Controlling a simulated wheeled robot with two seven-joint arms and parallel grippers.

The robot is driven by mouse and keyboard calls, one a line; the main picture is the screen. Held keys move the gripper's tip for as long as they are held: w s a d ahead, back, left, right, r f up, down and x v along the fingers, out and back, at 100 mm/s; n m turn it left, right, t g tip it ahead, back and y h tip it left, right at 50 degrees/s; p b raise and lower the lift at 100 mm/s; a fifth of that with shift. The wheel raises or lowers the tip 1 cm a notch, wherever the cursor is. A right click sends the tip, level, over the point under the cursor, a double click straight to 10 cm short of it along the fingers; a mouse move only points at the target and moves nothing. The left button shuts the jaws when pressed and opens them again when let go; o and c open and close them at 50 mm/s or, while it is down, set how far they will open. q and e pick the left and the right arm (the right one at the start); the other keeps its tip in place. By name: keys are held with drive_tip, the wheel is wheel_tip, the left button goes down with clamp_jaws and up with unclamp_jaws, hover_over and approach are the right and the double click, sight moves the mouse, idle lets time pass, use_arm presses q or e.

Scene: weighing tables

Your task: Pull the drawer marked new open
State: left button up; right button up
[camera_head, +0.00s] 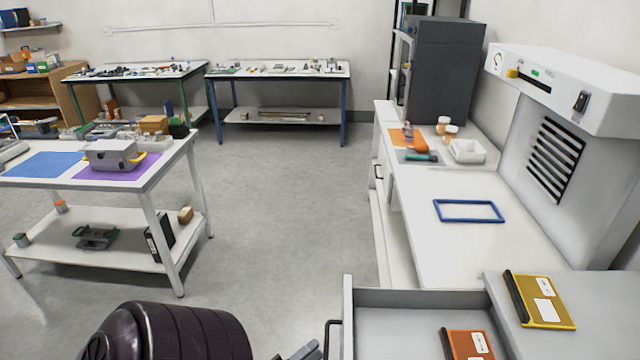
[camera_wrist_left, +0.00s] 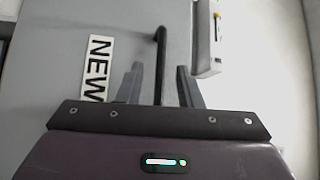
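The drawer (camera_head: 415,297) stands pulled out to the left, showing its inside with an orange-brown notebook (camera_head: 468,344) in it. Its dark bar handle (camera_head: 333,338) is on the left-facing front. In the left wrist view the grey drawer front bears a white label reading NEW (camera_wrist_left: 97,68), beside the black handle (camera_wrist_left: 160,45). My left gripper (camera_head: 309,350) is just left of the handle, partly cut off by the bottom edge. In the wrist view its two fingers (camera_wrist_left: 159,87) are apart, one on each side of the handle, with gaps showing. My right gripper is out of view.
A yellow notebook (camera_head: 540,299) lies on the grey top right of the drawer. Behind is a white bench (camera_head: 430,240) with a blue frame (camera_head: 468,211) and a white tray (camera_head: 467,151). A white table (camera_head: 150,178) stands left. The floor (camera_head: 280,200) between is clear.

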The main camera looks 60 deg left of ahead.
use_arm(q)
drive_tip(key=shift+s+d+f+b, duration=0.15)
drive_tip(key=shift+s+b, duration=0.05)
drive_tip(key=shift+s, duration=0.9)
drive_tip(key=shift+s+d+f+b, duration=0.1)
drive_tip(key=shift+s+b, duration=0.1)
drive_tip(key=shift+s, duration=0.85)
